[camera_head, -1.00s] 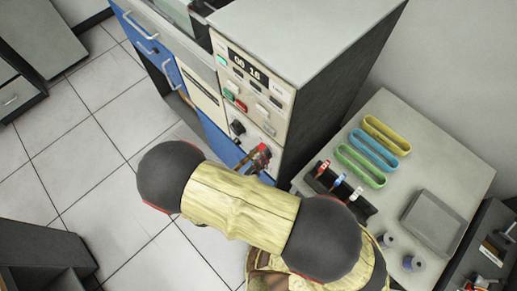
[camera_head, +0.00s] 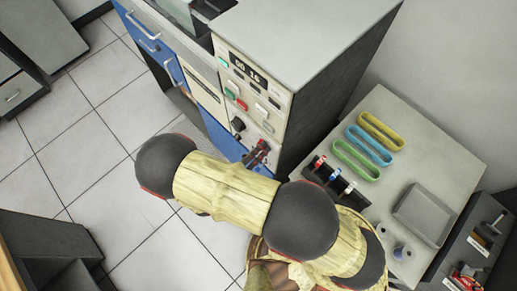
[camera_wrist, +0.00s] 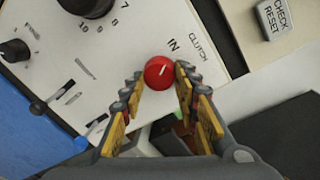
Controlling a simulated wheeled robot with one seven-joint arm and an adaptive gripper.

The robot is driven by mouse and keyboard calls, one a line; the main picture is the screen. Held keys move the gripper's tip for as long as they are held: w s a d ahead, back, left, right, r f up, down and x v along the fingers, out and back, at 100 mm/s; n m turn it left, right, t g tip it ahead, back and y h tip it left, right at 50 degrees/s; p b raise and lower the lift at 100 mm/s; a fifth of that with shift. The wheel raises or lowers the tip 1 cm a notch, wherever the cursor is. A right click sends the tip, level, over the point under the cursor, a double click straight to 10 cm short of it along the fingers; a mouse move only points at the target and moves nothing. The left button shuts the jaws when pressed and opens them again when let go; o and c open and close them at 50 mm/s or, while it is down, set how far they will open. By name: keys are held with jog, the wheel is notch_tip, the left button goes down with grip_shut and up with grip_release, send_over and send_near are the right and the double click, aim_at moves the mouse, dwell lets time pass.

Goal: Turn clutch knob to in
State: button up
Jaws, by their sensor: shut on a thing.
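The clutch knob (camera_wrist: 159,73) is red and round with a pale line that points up and right, roughly towards the IN label (camera_wrist: 174,44). The CLUTCH label (camera_wrist: 197,48) is printed beside it on the white panel (camera_wrist: 110,60). My gripper (camera_wrist: 157,80) has its fingertips on both sides of the knob and is shut on it. In the head view my gripper (camera_head: 259,151) is at the lower part of the machine's front panel, and the knob cannot be told apart from it there.
The machine (camera_head: 310,40) carries a larger black dial (camera_wrist: 84,5), a small black knob (camera_wrist: 15,50) and a CHECK RESET button (camera_wrist: 277,18). A side table (camera_head: 430,145) to the right holds coloured trays, a grey tray (camera_head: 424,214) and spools. Tiled floor is clear to the left.

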jog(key=o, duration=1.2)
jog(key=shift+c, duration=0.2)
jog(key=shift+a, duration=0.1)
jog(key=v, duration=0.7)
jog(key=shift+s, duration=0.2)
